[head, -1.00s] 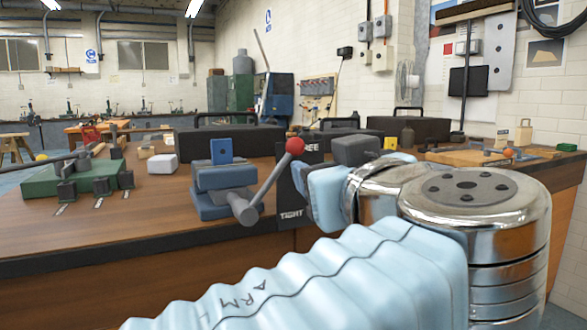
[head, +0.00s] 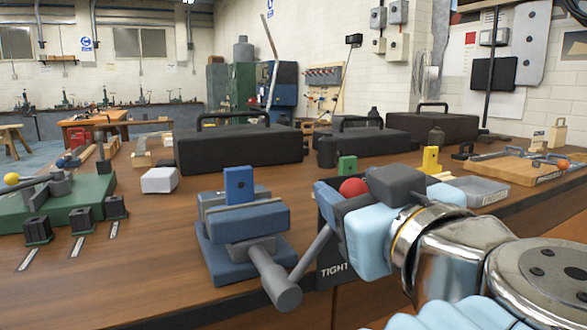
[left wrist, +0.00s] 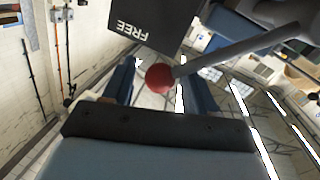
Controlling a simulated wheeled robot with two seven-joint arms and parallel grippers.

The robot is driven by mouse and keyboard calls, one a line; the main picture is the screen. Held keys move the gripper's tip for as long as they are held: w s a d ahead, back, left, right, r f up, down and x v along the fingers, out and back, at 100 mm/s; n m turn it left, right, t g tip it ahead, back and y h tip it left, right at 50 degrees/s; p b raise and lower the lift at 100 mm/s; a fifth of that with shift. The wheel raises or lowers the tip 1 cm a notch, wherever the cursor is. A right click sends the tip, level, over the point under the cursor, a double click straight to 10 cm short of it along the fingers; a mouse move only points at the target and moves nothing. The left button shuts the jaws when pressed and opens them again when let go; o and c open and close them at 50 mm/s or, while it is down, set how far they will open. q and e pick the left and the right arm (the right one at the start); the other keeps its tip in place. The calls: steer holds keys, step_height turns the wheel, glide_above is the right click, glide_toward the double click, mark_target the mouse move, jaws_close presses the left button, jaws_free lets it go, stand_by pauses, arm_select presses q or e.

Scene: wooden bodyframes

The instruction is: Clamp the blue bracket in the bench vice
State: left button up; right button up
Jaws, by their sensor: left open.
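The blue bracket (head: 238,185) stands upright between the jaws of the blue-grey bench vice (head: 230,262); I cannot tell how tightly. The vice's grey handle (head: 312,253) slants up to the right and ends in a red ball (head: 353,187). My left gripper (head: 340,198) is open at the ball. In the left wrist view the red ball (left wrist: 159,78) lies between its two blue fingers (left wrist: 158,85), with a gap at each side, and the handle runs off to the upper right. My right gripper is out of view.
A dark plate marked TIGHT (head: 334,273) stands beside the handle; its FREE end (left wrist: 138,30) shows in the left wrist view. A green fixture (head: 75,205) is at left, a white block (head: 159,180) behind the vice. Black cases (head: 238,150) line the back.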

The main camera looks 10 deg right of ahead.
arm_select(q)
steer(key=shift+w, duration=0.2)
jaws_close()
stand_by(0.3)
steer(key=shift+f, duration=0.1)
steer(key=w+d+f+m+g+y+b, duration=0.1)
steer(key=d+f+m+g+b, duration=0.1)
steer(key=f+m, duration=1)
steer(key=shift+w+d+f+m+g+y, duration=0.15)
steer(key=shift+d+f+m+g+y, duration=0.2)
steer(key=shift+d+f, duration=0.85)
steer(key=shift+a+f, duration=0.25)
steer(key=shift+a, duration=0.05)
